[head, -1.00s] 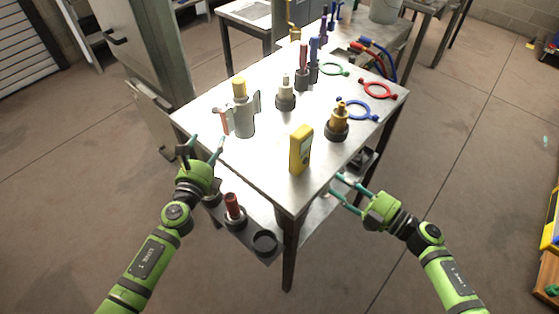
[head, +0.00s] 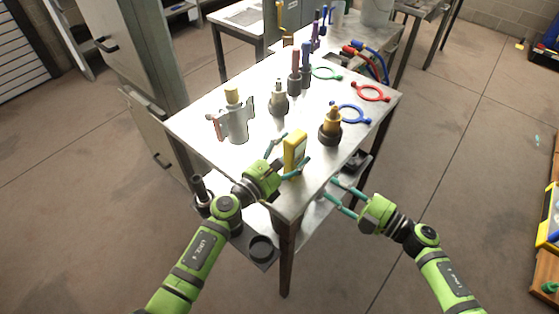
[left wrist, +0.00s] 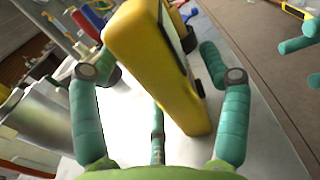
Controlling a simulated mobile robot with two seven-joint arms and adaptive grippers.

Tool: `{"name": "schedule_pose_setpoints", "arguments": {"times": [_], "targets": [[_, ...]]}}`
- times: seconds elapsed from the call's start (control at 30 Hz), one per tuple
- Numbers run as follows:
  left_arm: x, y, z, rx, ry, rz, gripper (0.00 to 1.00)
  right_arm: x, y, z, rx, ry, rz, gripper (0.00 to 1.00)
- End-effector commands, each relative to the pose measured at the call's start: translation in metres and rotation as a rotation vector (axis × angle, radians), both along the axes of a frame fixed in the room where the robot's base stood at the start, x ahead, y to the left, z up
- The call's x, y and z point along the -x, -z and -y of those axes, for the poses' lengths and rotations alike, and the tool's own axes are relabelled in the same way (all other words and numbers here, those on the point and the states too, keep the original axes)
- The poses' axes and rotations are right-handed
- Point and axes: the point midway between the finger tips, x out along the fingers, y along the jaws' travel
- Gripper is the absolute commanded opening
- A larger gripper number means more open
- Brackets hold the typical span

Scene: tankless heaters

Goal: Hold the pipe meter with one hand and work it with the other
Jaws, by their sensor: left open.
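The pipe meter, a yellow upright box with a dark face (head: 294,150), stands near the front corner of the metal table. My left gripper (head: 288,156) is open, with its teal fingers on either side of the meter. In the left wrist view the yellow meter (left wrist: 158,65) stands tilted between the spread fingers, and a gap shows beside it on the right. Whether a finger touches it on the left I cannot tell. My right gripper (head: 340,196) is open and empty, off the table's right front edge and below the top.
On the metal table (head: 215,150) stand a grey cylinder with a yellow cap (head: 236,120), a brass fitting (head: 330,128) and a small pale-topped fitting (head: 278,98). A lower shelf holds black parts.

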Motion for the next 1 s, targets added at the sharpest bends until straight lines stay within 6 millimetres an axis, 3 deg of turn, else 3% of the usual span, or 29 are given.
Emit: {"name": "schedule_pose_setpoints", "arguments": {"times": [0.43, 0.6, 0.7, 0.8, 1.0], "targets": [[-0.0107, 0.0002, 0.0077, 0.001, 0.000, -0.001, 0.76, 0.0000, 0.0000, 0.0000, 0.000, 0.000, 0.000, 0.39], [-0.0106, 0.0002, 0.0075, 0.001, 0.000, -0.001, 0.08, 0.0000, 0.0000, 0.0000, 0.000, 0.000, 0.000, 0.39], [-0.0106, 0.0002, 0.0075, 0.000, 0.000, -0.001, 0.06, 0.0000, 0.0000, 0.0000, 0.000, 0.000, 0.000, 0.35], [-0.0106, 0.0003, 0.0073, 0.000, -0.001, -0.001, 0.06, 0.0000, 0.0000, 0.0000, 0.000, 0.000, 0.000, 0.00], [-0.0106, 0.0003, 0.0072, 0.000, -0.001, -0.001, 0.06, 0.0000, 0.0000, 0.0000, 0.000, 0.000, 0.000, 0.00]]}}
